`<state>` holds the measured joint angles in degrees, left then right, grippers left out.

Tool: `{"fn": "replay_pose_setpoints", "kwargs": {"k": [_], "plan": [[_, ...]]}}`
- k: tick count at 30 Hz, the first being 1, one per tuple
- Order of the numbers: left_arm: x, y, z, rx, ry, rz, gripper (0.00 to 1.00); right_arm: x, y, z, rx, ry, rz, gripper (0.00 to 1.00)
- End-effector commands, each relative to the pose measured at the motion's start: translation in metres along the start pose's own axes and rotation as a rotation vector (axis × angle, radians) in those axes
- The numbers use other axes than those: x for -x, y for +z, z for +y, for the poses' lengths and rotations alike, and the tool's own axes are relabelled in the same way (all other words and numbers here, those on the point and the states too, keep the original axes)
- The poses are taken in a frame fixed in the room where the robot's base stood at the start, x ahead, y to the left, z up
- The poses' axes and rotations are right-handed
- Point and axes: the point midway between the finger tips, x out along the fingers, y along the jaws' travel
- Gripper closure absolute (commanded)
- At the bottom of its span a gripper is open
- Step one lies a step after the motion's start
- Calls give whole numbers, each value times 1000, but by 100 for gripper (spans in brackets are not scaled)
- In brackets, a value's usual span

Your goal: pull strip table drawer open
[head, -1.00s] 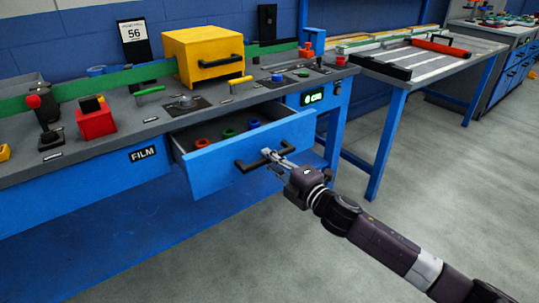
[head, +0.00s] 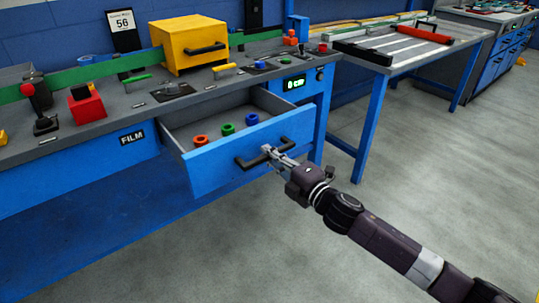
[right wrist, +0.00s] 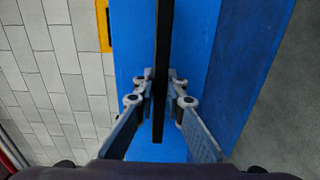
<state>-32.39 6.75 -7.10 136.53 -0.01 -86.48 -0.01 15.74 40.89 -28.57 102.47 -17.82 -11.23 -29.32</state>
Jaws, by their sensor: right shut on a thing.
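The strip table (head: 107,125) is a blue bench with a grey top. Its blue drawer (head: 215,168) is pulled well out at the front. Red, green and blue rings (head: 227,129) lie inside it. My right gripper (head: 271,155) is shut on the drawer's black handle (head: 250,162) near the handle's right end. In the right wrist view the handle (right wrist: 162,60) runs between the two fingers of my right gripper (right wrist: 161,84), with the blue drawer front behind it. My left gripper is not in view.
A yellow box (head: 190,46) with a black handle stands on the bench top, near a red block (head: 86,103). A second table (head: 400,62) stands to the right with a frame on it. The grey floor (head: 430,170) in front is clear.

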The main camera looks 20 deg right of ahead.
Motion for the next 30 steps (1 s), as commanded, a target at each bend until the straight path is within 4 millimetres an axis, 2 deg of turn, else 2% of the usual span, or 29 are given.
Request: {"fn": "replay_pose_setpoints", "kwargs": {"k": [1, 2, 7, 19, 30], "plan": [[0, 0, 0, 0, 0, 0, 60, 0, 0, -1, 0, -2, 1, 100], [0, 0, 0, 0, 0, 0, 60, 0, 0, -1, 0, -2, 1, 89], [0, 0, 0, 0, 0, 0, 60, 0, 0, -1, 0, -2, 1, 71], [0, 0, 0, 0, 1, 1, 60, 6, 0, -1, 0, -2, 0, 71], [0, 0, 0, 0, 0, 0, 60, 56, -1, -2, -1, -4, 1, 71]]}}
